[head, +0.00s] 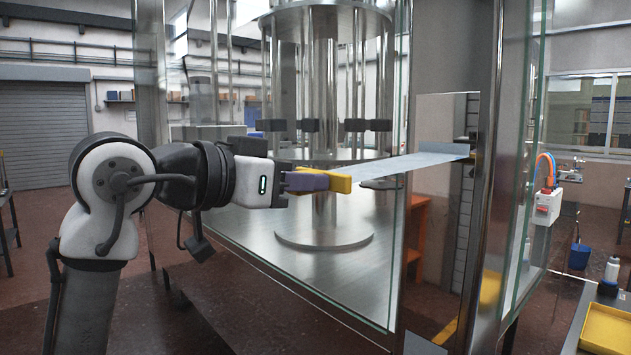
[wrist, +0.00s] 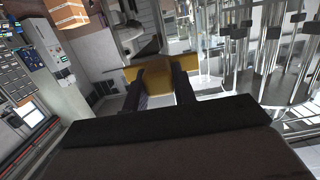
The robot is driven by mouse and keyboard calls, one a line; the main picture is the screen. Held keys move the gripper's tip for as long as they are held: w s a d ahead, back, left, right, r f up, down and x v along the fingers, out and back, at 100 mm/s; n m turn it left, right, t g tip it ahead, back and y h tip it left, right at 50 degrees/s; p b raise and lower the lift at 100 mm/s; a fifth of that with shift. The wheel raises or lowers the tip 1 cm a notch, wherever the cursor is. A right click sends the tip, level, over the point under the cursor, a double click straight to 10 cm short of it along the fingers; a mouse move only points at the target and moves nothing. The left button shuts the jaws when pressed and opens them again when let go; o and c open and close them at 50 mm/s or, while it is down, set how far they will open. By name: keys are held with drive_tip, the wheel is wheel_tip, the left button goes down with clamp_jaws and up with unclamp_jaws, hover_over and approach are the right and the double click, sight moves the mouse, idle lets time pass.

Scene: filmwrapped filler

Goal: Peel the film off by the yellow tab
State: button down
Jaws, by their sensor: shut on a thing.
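My gripper (head: 318,181) is shut on the yellow tab (head: 339,183) in the head view. In the wrist view the yellow tab (wrist: 133,73) sits between my two dark fingers (wrist: 166,84). A strip of pale, translucent film (head: 405,165) runs from the tab to the right, rising slightly, to the upper part of a tall narrow panel (head: 450,215) on the machine's corner. The strip looks taut and nearly straight. Its far end meets a flat grey piece (head: 444,149) at the panel. Where exactly the film still sticks is too small to tell.
The glass-walled filler machine (head: 319,239) with steel columns stands right behind my arm. A metal corner post (head: 487,200) stands beside the panel. A yellow tray (head: 606,327) and a white bottle (head: 612,269) are at the lower right.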

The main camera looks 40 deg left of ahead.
drive_tip(key=shift+s+a+r+p, duration=0.45)
drive_tip(key=shift+s+r, duration=0.2)
drive_tip(key=shift+s, duration=0.15)
drive_tip(key=shift+s+a+r+p, duration=0.45)
drive_tip(key=shift+s+r, duration=0.15)
drive_tip(key=shift+s, duration=0.2)
